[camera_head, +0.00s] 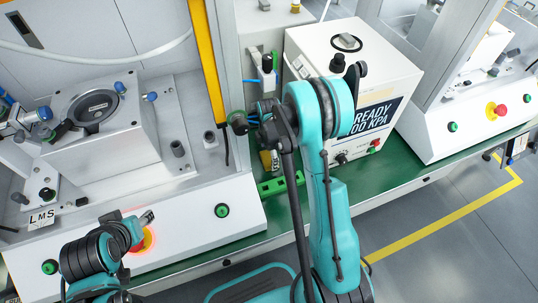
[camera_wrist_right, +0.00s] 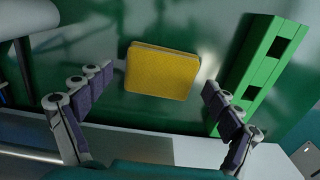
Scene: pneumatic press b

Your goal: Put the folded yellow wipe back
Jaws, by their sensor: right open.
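The folded yellow wipe (camera_wrist_right: 160,72) lies flat on the green bench top in the right wrist view. My right gripper (camera_wrist_right: 159,79) is open, with one finger to each side of the wipe and visible gaps between the fingers and the wipe. In the head view a small yellow patch (camera_head: 266,160) shows beside my right arm, mostly hidden, and I cannot tell its outline. My left gripper (camera_head: 146,218) is at the lower left of the head view, near a lit red button, and its opening is unclear.
A green slotted block (camera_wrist_right: 260,70) lies right of the wipe; it also shows in the head view (camera_head: 280,185). The press station (camera_head: 100,140) is at left. Bare green bench (camera_head: 405,175) shows at right.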

